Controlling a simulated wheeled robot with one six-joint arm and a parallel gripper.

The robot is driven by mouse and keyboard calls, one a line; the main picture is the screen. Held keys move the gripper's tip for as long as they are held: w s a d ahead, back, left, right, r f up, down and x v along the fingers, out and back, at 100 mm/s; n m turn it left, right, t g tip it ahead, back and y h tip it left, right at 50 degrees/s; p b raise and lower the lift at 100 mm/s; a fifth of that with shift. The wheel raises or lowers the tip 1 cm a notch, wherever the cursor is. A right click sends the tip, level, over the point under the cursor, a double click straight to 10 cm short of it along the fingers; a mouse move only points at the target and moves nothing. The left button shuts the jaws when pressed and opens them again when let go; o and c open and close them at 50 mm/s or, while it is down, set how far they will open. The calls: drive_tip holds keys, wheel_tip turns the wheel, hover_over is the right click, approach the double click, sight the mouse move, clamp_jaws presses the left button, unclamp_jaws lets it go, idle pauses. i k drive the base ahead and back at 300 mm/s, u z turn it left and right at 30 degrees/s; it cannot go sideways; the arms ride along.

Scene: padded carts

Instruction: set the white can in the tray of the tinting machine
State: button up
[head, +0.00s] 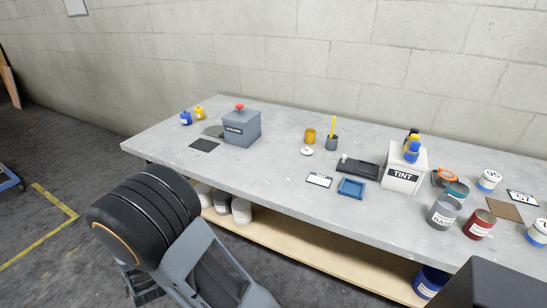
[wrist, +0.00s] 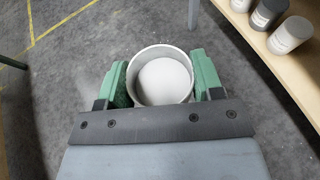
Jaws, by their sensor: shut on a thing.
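My gripper (wrist: 163,82) is shut on a white can (wrist: 166,92), its green-padded fingers on either side of it. I see the can from above, with a pale rim and white inside it, held over the grey floor beside the bench. In the head view the can and fingers do not show; my arm fills the lower left. The tinting machine (head: 402,180), a white box marked TINT with blue and yellow tops, stands on the bench right of centre. A blue tray (head: 351,188) lies in front and left of it. A black flat tray-like piece (head: 358,169) lies just behind that.
The grey bench (head: 270,178) has bare room left of the blue tray. A grey box with a red knob (head: 241,128) stands at its left. A base can (head: 443,212) and a red can (head: 479,225) stand on the right. Cans (wrist: 292,35) sit on the lower shelf.

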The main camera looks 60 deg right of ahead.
sight(367, 169)
drive_tip(key=u, duration=0.3)
drive_tip(key=k, duration=0.85)
drive_tip(key=z, duration=0.95)
